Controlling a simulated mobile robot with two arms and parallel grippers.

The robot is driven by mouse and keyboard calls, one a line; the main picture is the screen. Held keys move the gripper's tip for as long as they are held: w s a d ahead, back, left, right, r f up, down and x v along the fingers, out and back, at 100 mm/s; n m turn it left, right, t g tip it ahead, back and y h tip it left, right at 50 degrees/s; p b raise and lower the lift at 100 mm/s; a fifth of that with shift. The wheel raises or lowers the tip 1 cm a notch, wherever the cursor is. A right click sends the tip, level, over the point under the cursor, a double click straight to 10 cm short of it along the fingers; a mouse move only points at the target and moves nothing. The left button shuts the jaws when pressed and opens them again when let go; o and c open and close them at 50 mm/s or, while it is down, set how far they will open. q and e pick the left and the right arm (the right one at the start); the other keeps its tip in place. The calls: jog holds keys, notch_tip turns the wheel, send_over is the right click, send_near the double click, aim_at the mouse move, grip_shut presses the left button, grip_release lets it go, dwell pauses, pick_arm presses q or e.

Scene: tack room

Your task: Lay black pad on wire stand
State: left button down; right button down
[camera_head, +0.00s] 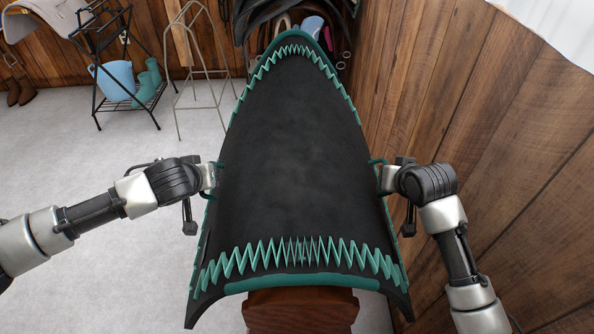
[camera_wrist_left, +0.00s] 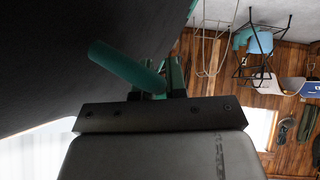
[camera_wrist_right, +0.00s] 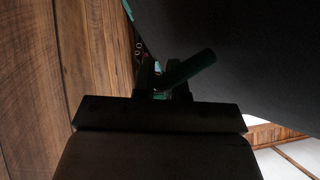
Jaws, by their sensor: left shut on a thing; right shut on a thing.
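The black pad (camera_head: 290,150) has green zigzag stitching and a green edge. It fills the middle of the head view and arches over a brown wooden support (camera_head: 300,312), whose front end shows below it. My left gripper (camera_head: 212,180) is shut on the pad's left edge, by a green loop (camera_wrist_left: 125,68). My right gripper (camera_head: 384,180) is shut on the pad's right edge, by a green loop (camera_wrist_right: 188,70). The wire stand (camera_head: 202,102), a thin pale frame, stands empty on the floor beyond the pad's left side. Whether the pad touches the wooden support is hidden.
A black rack (camera_head: 98,62) at the back left holds a light blue bucket (camera_head: 112,80) and teal boots (camera_head: 148,84). Brown boots (camera_head: 20,92) stand at the far left. A wooden wall (camera_head: 480,130) is close on the right. Grey floor (camera_head: 80,170) is clear on the left.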

pick_arm(q)
jog(key=shift+r, duration=0.15)
pick_arm(e)
jog(key=shift+r, duration=0.2)
